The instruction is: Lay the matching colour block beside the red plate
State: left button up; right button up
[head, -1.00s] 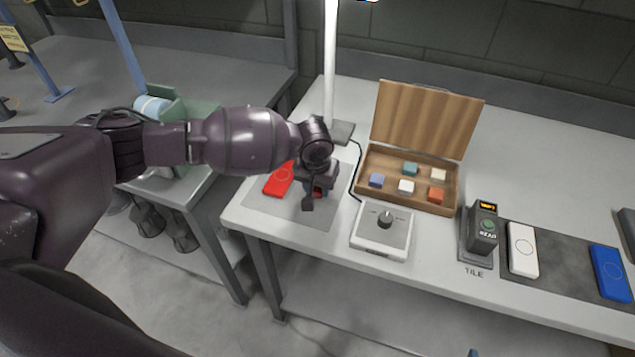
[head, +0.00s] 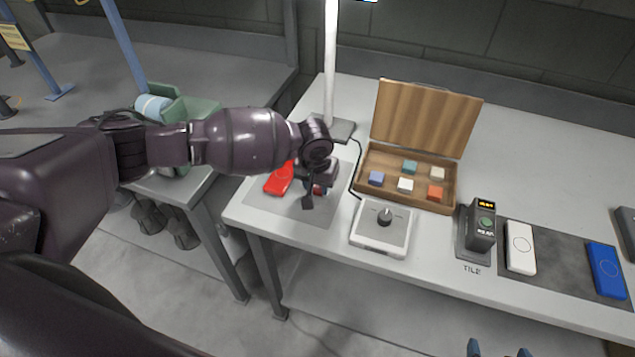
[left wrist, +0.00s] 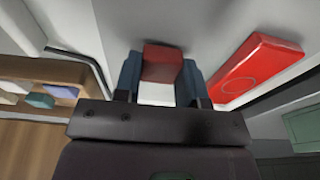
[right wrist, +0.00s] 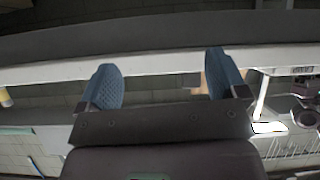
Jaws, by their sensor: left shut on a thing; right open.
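The red plate (head: 277,184) lies on a grey mat (head: 260,202) at the left end of the table, partly hidden by my left arm. It also shows in the left wrist view (left wrist: 258,68). My left gripper (head: 313,192) is over the mat, just right of the plate. It is shut on a red block (left wrist: 162,62), which sits between its two blue fingers, apart from the plate. I cannot tell whether the block touches the mat. My right gripper (right wrist: 164,82) is open and empty; its fingertips show at the bottom edge of the head view (head: 498,350).
An open wooden case (head: 411,153) holds several coloured blocks, including an orange-red one (head: 435,192). A dial box (head: 380,238) stands right of the mat. Beyond are a reader (head: 481,228), a white plate (head: 520,248) and a blue plate (head: 606,270). A lamp post (head: 331,70) stands behind.

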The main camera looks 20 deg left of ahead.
pick_arm(q)
jog(key=shift+f, duration=0.35)
jog(key=shift+f, duration=0.2)
jog(key=o, duration=1)
